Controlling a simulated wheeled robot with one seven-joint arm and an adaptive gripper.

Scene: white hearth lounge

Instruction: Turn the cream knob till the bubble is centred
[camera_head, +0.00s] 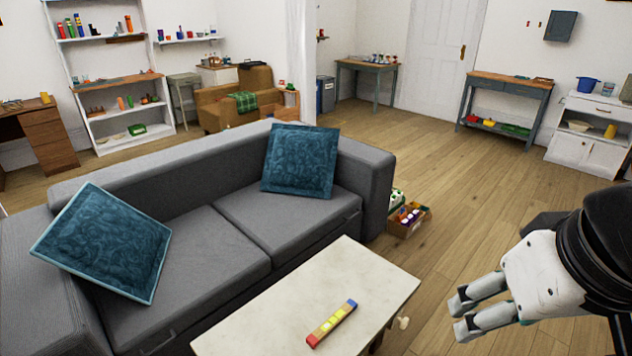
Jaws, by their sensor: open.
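A cream knob (402,322) sticks out from the right side of the low white-topped table (290,305). A level-like bar (331,323) lies on the tabletop, red at its near end, yellow along the middle and blue at its far end. The bubble is too small to make out, so I cannot tell where it sits. My gripper (457,317) is at the lower right, open and empty, its two fingers pointing left towards the knob. It appears to the right of the knob and apart from it.
A grey sofa (225,255) with two blue cushions stands behind and left of the table. A box of items (408,220) sits on the floor by the sofa's right end. Wooden floor (455,205) is open to the right. Shelves, benches and a cabinet line the far walls.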

